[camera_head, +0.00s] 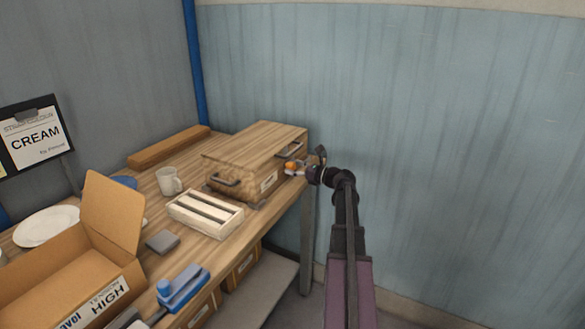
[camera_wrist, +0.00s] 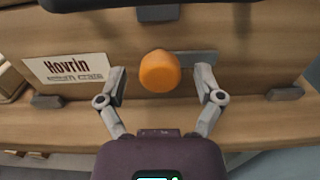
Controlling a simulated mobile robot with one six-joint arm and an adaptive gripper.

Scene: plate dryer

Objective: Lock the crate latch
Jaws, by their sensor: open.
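The wooden crate (camera_head: 247,165) stands on the table near its far right end, with a dark handle on its left end. Its front face fills much of the wrist view (camera_wrist: 60,40), with a white label reading "Hovrin". The latch shows as an orange round knob (camera_wrist: 160,71) on a grey plate (camera_wrist: 197,59). In the head view the orange knob (camera_head: 290,165) is small, at the crate's right side. My gripper (camera_wrist: 162,88) is open, its two fingers spread left and right of the knob. I see gaps between each finger and the knob.
A slatted white wooden box (camera_head: 206,214), a white mug (camera_head: 168,181), a grey block (camera_head: 162,242), a blue tool (camera_head: 184,287) and an open cardboard box (camera_head: 75,270) occupy the table (camera_head: 222,236). The blue-grey wall (camera_head: 430,120) stands behind. Boxes sit on a lower shelf.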

